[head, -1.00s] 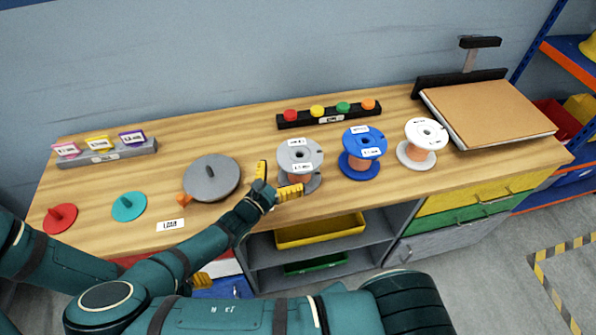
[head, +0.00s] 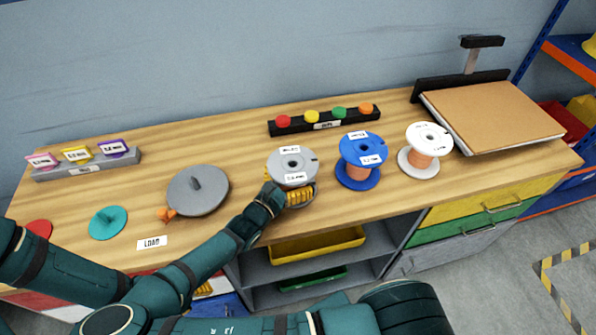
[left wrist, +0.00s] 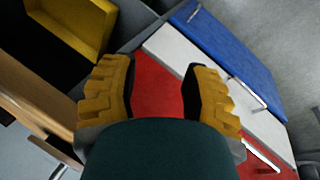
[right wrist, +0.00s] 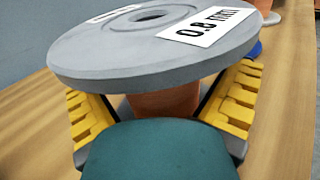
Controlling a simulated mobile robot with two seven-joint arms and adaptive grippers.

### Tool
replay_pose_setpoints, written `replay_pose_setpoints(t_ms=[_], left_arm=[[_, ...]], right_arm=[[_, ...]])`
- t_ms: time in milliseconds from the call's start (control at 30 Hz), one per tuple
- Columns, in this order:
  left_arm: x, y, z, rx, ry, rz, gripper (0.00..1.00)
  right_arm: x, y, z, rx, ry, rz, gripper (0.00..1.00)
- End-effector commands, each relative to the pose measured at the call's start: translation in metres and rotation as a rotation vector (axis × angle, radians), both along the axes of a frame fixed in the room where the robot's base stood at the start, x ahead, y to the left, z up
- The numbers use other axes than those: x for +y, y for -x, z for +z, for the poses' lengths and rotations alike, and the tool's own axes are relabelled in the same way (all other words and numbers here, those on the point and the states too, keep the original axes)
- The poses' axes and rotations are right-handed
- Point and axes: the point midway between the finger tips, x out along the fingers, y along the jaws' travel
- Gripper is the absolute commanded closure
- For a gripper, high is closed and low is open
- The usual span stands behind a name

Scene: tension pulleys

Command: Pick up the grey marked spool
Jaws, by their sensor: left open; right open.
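The grey marked spool (head: 293,164) stands upright on the workbench, left of the blue spool. Its top flange carries white labels; in the right wrist view the grey flange (right wrist: 110,57) shows a label reading 0.8, with a copper-coloured core (right wrist: 163,103) below. My right gripper (head: 284,197) is at the spool's front. In the right wrist view its yellow fingers (right wrist: 165,108) are open, one on each side of the core, under the flange. Contact with the core cannot be told. My left gripper (left wrist: 160,85) is open and empty, in front of the red and white drawers.
The blue spool (head: 360,148) stands close to the right, the white spool (head: 428,137) beyond it. A grey disc (head: 198,192) with a knob lies to the left. A bar with coloured knobs (head: 325,122) lies behind. A LOAD label (head: 152,242) is near the front edge.

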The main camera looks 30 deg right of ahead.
Motion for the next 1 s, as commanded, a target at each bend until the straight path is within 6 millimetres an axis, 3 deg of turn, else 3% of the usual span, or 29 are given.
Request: replay_pose_setpoints(t_ms=[400, 467, 600, 633, 1000], left_arm=[[0.0004, -0.0006, -0.0027, -0.001, -0.001, 0.002, 0.53], [0.0004, -0.0006, -0.0027, -0.002, 0.000, 0.002, 0.53], [0.0003, -0.0006, -0.0027, -0.002, 0.000, 0.002, 0.53], [0.0003, -0.0006, -0.0027, -0.002, 0.000, 0.002, 0.53], [0.0003, -0.0005, -0.0023, -0.001, 0.000, 0.001, 0.53]], right_arm=[[-0.0022, 0.0002, 0.0003, -0.001, 0.000, 0.002, 0.00], [-0.0022, 0.0001, 0.0002, -0.001, 0.000, 0.002, 0.18], [-0.0022, 0.0001, 0.0002, -0.001, 0.000, 0.002, 0.67], [-0.0022, 0.0001, 0.0001, -0.001, 0.000, 0.002, 0.73], [-0.0022, 0.0000, 0.0015, -0.003, 0.001, 0.002, 0.73]])
